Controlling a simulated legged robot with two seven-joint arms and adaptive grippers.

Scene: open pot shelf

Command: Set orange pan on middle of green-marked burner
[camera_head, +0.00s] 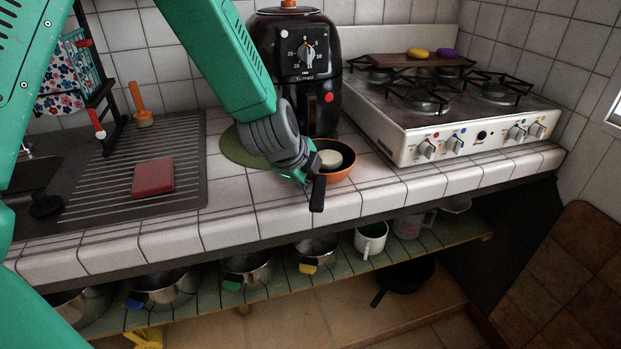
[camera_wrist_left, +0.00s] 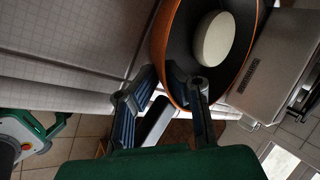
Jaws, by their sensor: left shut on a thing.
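The orange pan (camera_head: 345,174) has a dark inside with a pale round thing (camera_head: 330,159) in it. It is at the counter's front edge, left of the stove; I cannot tell whether it touches the counter. My left gripper (camera_head: 311,181) is shut on the pan's black handle (camera_head: 317,196). The left wrist view shows the pan's orange rim (camera_wrist_left: 254,40) beyond my fingers (camera_wrist_left: 162,105), with the handle (camera_wrist_left: 156,122) between them. The white stove (camera_head: 415,125) has several burners with black grates. Coloured dots mark its knobs; the green-marked burner is not clear. My right gripper is out of view.
A black air fryer (camera_head: 293,50) stands behind the pan. A wooden board (camera_head: 405,61) with a yellow and a purple thing lies across the back burners. A red block (camera_head: 153,177) lies on the drainer. Pots stand on the shelf (camera_head: 350,268) below. The front burners look free.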

